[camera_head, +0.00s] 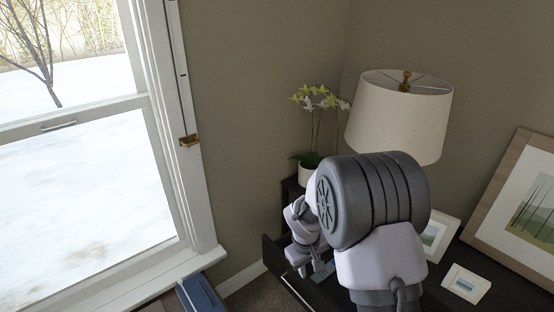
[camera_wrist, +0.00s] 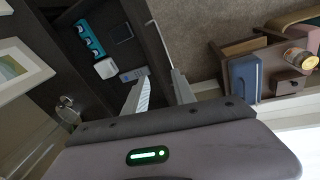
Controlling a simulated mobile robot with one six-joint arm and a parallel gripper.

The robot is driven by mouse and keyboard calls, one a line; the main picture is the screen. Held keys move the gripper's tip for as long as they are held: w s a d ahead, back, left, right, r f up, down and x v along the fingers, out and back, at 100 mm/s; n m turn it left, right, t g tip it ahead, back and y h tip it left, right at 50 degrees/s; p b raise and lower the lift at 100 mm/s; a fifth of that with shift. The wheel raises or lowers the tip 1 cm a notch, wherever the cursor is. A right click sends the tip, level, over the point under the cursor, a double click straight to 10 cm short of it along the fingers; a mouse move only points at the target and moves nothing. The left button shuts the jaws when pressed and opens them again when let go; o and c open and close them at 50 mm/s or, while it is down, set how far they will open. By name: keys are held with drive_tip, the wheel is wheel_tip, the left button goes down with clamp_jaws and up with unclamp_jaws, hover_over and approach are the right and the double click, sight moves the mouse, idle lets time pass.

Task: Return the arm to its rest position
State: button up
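My arm reaches over a dark dresser (camera_head: 508,287) in the head view, its large grey joint hiding much of the dresser top. My gripper (camera_head: 298,268) is low at the left end of the dresser, by an open drawer (camera_head: 272,254). In the wrist view my gripper (camera_wrist: 158,84) is open, its two fingers apart with nothing held. The drawer's front edge (camera_wrist: 150,38) shows between and beyond the fingers; I cannot tell whether they touch it. The drawer holds a teal item (camera_wrist: 88,38), a white item (camera_wrist: 106,68), a grey-blue remote (camera_wrist: 133,74) and a dark flat item (camera_wrist: 121,33).
A lamp (camera_head: 400,118) and a potted orchid (camera_head: 308,172) stand behind my arm. Picture frames (camera_head: 466,284) stand or lie at the right. A window (camera_head: 90,170) is at the left. A wooden piece with a blue item (camera_wrist: 244,80) stands across the carpet.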

drive_tip(key=s+r+m+t+y, duration=0.1)
drive_tip(key=s+r+m, duration=0.2)
drive_tip(key=s+r, duration=0.6)
drive_tip(key=s+r+m+t+y, duration=0.1)
drive_tip(key=s+r+m, duration=0.3)
drive_tip(key=r, duration=0.9)
drive_tip(key=s+r+m+t, duration=0.1)
drive_tip(key=s+r, duration=0.1)
drive_tip(key=s, duration=0.5)
drive_tip(key=s+a+r+m+t+y, duration=0.1)
drive_tip(key=s+r, duration=0.1)
drive_tip(key=s, duration=0.5)
drive_tip(key=shift+s+a+r+m+y, duration=0.25)
drive_tip(key=shift+a+m+y, duration=0.05)
drive_tip(key=shift+m, duration=0.1)
drive_tip(key=shift+d, duration=0.1)
